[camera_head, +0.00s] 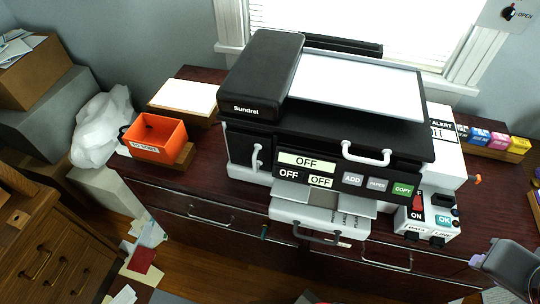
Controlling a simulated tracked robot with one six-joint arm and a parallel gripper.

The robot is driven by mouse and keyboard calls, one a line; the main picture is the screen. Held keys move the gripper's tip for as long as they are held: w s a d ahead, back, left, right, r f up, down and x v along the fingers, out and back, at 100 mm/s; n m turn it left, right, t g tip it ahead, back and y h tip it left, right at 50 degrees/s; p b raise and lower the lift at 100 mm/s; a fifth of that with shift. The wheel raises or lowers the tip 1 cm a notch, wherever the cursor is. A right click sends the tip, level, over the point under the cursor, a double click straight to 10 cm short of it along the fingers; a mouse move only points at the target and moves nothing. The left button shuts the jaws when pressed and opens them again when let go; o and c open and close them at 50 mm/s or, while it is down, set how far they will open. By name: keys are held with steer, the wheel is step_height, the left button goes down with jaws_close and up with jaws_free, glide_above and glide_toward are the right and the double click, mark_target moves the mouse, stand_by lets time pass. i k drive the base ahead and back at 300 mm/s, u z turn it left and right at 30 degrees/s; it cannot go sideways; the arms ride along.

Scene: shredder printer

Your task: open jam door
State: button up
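The printer (330,105), black with a white top, stands on the dark red desk. Its front panel (345,180) has displays reading OFF and buttons marked ADD, PAPER and COPY. A white horizontal handle (366,153) sits above the panel, and a small vertical handle (256,157) is on the left front. No readable label tells which one belongs to the jam door; both panels look closed. A grey part that looks like my gripper (484,262) enters at the lower right, well apart from the printer. Its fingers are not clear enough to tell if they are open.
A paper tray (320,222) with a grey handle projects below the panel. Right of it is a switch box (430,215) with a red ON switch and OK button. Coloured cartridges (480,136) sit at right. An orange bin (156,138) stands at left.

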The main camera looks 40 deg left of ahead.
mark_target(247, 157)
steer(key=z, duration=0.1)
steer(key=k, duration=1.1)
steer(key=u, duration=2.1)
steer(key=i, duration=0.95)
